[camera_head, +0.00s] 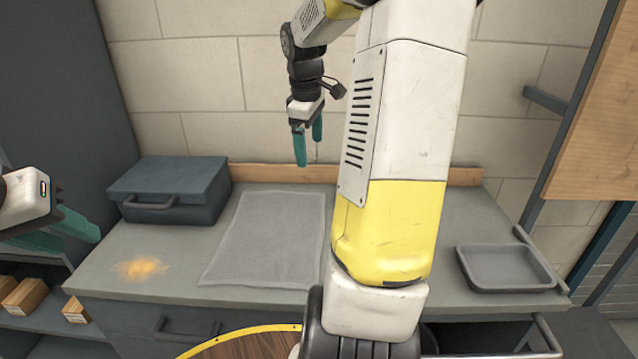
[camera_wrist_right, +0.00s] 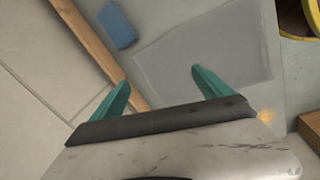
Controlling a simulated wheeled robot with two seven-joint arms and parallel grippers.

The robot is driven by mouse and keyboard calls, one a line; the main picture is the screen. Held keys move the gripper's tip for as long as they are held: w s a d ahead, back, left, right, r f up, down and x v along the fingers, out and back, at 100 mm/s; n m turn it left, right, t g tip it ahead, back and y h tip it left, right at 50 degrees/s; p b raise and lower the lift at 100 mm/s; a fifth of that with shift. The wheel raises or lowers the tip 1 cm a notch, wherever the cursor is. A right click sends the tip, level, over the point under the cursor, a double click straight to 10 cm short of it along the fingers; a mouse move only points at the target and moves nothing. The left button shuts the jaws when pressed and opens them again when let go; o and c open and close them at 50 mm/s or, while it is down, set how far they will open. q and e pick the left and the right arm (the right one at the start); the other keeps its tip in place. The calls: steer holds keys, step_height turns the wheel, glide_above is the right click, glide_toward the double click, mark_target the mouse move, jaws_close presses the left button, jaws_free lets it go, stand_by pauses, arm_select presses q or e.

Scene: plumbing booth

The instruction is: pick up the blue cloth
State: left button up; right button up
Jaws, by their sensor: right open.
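The blue cloth (camera_wrist_right: 117,27) shows in the right wrist view as a small blue rectangle on the counter. It lies between the grey mat (camera_wrist_right: 200,45) and the wooden strip along the wall. In the head view I cannot see it; my right arm covers the counter to the right of the mat (camera_head: 265,240). My right gripper (camera_head: 308,148) is open and empty, pointing down above the back of the counter, apart from the cloth. Its teal fingers also show in the wrist view (camera_wrist_right: 160,80). My left gripper (camera_head: 80,242) is at the left edge, fingers apart and empty.
A dark blue-grey case (camera_head: 172,190) stands at the back left of the counter. An orange powdery patch (camera_head: 140,268) lies in front of it. A grey tray (camera_head: 505,270) sits at the right. A round wooden top with yellow rim (camera_head: 245,345) is at the front.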

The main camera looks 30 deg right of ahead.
steer(key=w+d+f+n, duration=0.1)
steer(key=d+f, duration=0.3)
steer(key=d, duration=0.1)
steer(key=w+d+f+n+g, duration=0.1)
steer(key=d+f, duration=0.4)
steer(key=d, duration=0.1)
steer(key=w+d+f+n+y, duration=0.1)
steer(key=w+d+f, duration=0.1)
steer(key=d+f, duration=0.2)
steer(key=shift+d+f+g, duration=0.15)
steer(key=shift+d+g, duration=0.15)
steer(key=shift+d, duration=0.95)
step_height(320, 180, down, 3)
steer(key=shift+r, duration=0.2)
steer(key=f, duration=0.5)
steer(key=shift+s+a+f, duration=0.1)
steer(key=shift+a+f, duration=0.05)
steer(key=shift+a, duration=0.1)
steer(key=c, duration=1.5)
